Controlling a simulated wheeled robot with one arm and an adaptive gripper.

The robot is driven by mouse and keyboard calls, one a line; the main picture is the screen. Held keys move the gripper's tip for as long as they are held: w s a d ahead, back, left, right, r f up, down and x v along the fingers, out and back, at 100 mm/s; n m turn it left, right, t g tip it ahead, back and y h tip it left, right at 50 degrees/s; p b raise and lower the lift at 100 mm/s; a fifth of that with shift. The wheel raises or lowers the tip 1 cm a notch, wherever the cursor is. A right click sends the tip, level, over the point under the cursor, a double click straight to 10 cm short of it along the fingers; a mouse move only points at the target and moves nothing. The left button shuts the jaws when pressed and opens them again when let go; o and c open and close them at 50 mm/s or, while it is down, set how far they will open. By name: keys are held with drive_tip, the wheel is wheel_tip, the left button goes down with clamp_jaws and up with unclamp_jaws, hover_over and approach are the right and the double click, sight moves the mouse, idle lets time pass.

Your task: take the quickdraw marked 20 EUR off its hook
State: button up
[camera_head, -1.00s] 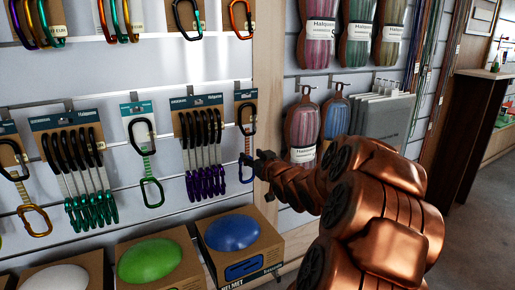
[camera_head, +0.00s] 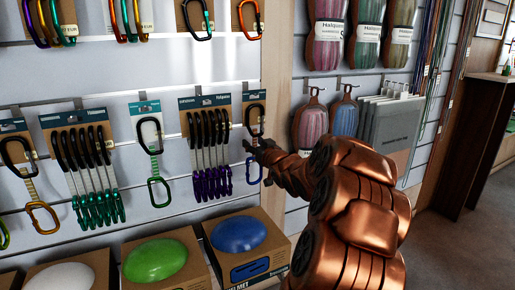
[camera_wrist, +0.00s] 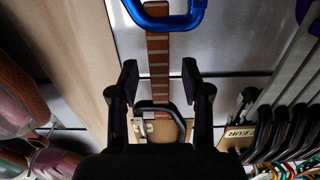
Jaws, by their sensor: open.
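A single quickdraw with a black upper carabiner (camera_head: 254,118) and a blue lower carabiner (camera_head: 253,174) hangs on a tan card at the right end of the row. My gripper (camera_head: 256,148) is in front of its middle and hides part of the sling. In the wrist view the brown striped sling (camera_wrist: 159,62) runs between my two open fingers (camera_wrist: 159,80), with visible gaps on both sides. There the blue carabiner (camera_wrist: 163,18) is at the top and the black one (camera_wrist: 160,108) below. I cannot read its price tag.
A bundle of quickdraws with purple lower carabiners (camera_head: 212,184) hangs close to the left. Brown and pink packs (camera_head: 310,125) hang to the right past a wooden post (camera_head: 278,70). A box with a blue helmet (camera_head: 236,234) stands below.

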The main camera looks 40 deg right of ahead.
drive_tip(key=shift+w, duration=0.1)
drive_tip(key=shift+c, duration=0.3)
clamp_jaws()
